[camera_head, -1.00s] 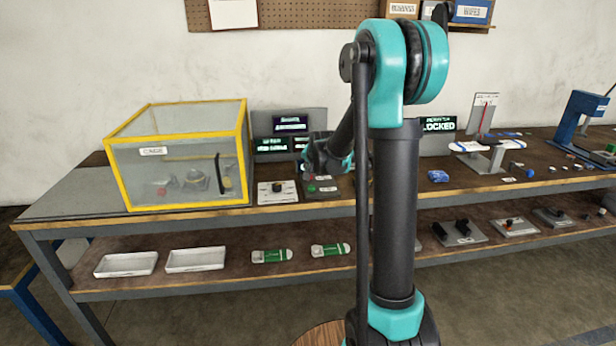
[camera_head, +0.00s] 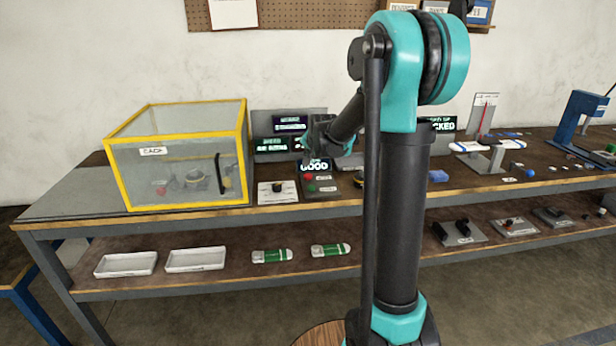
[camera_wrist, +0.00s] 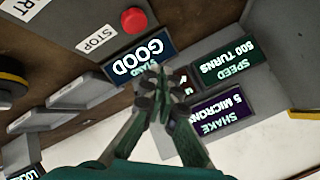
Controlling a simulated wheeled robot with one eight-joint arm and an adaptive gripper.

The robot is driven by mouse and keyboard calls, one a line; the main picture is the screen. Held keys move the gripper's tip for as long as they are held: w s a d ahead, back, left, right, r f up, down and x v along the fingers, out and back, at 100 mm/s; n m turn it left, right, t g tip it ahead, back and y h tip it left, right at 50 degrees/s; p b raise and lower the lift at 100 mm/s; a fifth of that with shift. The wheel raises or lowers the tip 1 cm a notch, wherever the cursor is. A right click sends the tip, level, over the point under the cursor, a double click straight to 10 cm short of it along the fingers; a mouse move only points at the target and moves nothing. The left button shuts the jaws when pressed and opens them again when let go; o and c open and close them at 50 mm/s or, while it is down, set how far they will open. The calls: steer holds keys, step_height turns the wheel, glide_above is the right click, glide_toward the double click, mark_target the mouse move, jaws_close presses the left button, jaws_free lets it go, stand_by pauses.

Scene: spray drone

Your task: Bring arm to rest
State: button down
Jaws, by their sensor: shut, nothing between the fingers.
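My gripper (camera_wrist: 163,98) is shut and empty in the wrist view, its fingertips together in front of a display reading "GOOD" (camera_wrist: 138,58). In the head view my arm rises through the middle of the picture and bends down to the left. My gripper's end hangs above the bench near the small control box with a red and a green button (camera_head: 318,186). The fingertips are hard to make out there.
A yellow-framed clear cage (camera_head: 178,160) stands on the bench left of my gripper. Dark screens (camera_head: 284,124) stand behind it. A blue clamp-like stand (camera_head: 582,118) is at the right. The lower shelf holds two white trays (camera_head: 126,264) and green-and-white packs (camera_head: 272,256).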

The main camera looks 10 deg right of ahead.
steer(key=s+d+f+n+g, duration=0.1)
steer(key=s+f, duration=0.3)
steer(key=s, duration=0.9)
steer(key=s+d+f+n+g, duration=0.1)
steer(key=s+f+n, duration=0.3)
steer(key=s, duration=1)
steer(key=s+d+f+n+g+h, duration=0.1)
steer(key=s+f, duration=0.5)
steer(key=s, duration=0.8)
steer(key=shift+d+n+g, duration=0.5)
steer(key=shift+n+g, duration=0.4)
steer(key=shift+g, duration=0.1)
steer(key=shift+w, duration=0.1)
